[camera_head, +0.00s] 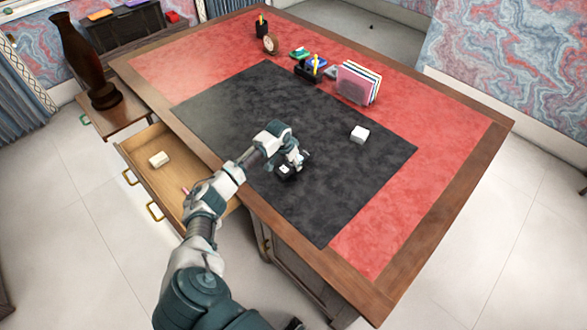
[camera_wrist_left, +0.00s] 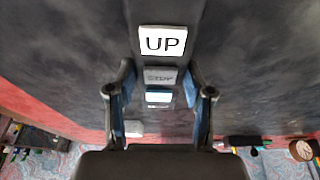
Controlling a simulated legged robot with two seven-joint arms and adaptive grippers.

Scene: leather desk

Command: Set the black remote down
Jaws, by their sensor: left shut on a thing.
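The black remote (camera_wrist_left: 160,60) is between the fingers of my left gripper (camera_wrist_left: 159,90) in the left wrist view. It shows a white "UP" button, a grey button with hard-to-read lettering and a smaller pale button. My left gripper (camera_head: 290,160) is shut on it. In the head view the remote (camera_head: 285,174) shows as a small dark shape with a white spot beneath the gripper, low over the black desk mat (camera_head: 330,190). I cannot tell whether it touches the mat. My right gripper is not in view.
A white block (camera_head: 360,134) lies on the mat to the right. A file holder (camera_head: 358,83), pen tray (camera_head: 310,68), clock (camera_head: 270,44) and pen cup (camera_head: 262,28) stand at the back. An open drawer (camera_head: 175,180) at the left holds a pale block (camera_head: 158,159). The mat's right part is mostly clear.

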